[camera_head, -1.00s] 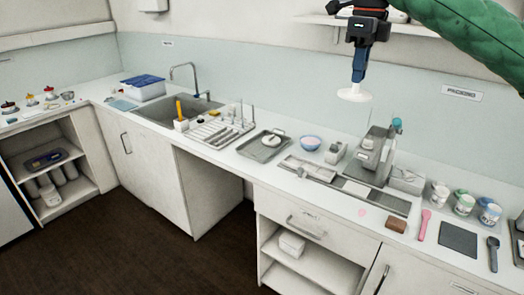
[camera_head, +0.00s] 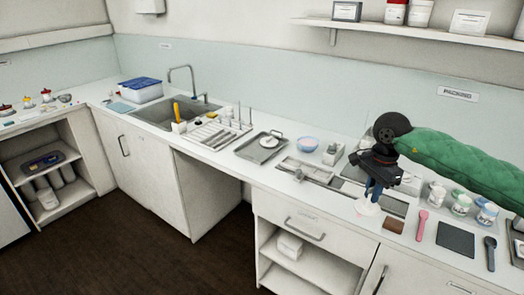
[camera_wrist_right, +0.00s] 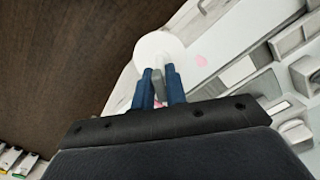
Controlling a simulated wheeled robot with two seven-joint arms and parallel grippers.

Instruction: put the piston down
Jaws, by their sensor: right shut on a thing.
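My right gripper (camera_head: 373,189) is shut on the piston (camera_head: 367,208), a white disc with a short grey stem. The disc hangs below the fingers, over the front part of the counter (camera_head: 330,212). In the right wrist view the blue fingers (camera_wrist_right: 160,88) sit either side of the stem, and the piston's white disc (camera_wrist_right: 158,48) shows beyond them. I cannot tell whether the disc touches the counter. My left gripper is not in view.
A pink patch (camera_wrist_right: 201,61) lies on the counter near the disc. A brown block (camera_head: 393,226), a pink spatula (camera_head: 421,223) and a dark mat (camera_head: 455,239) lie to the right. My arm hides most of the grey machine. A tray (camera_head: 262,148) lies to the left.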

